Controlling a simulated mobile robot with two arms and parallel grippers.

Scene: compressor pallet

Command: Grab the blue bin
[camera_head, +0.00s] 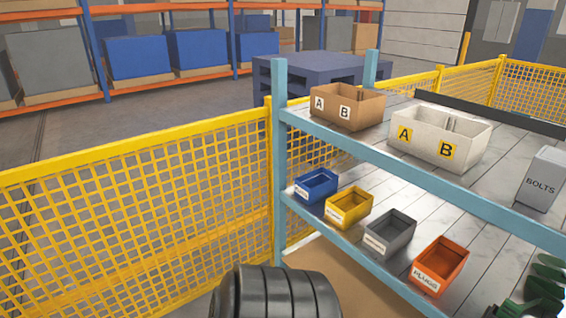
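The small blue bin (312,189) sits at the left end of the lower shelf board of a light-blue shelf unit, just right of its left post. It is upright and open at the top, has a white label on its front, and looks empty. Neither of my grippers can be made out in the head view.
Beside the blue bin stand a yellow bin (348,213), a grey bin (388,240) and an orange bin (440,271). The shelf post (279,150) and upper board edge (420,175) frame them. A yellow mesh fence (140,205) runs left. Larger blue bins (150,58) stand on a far rack.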

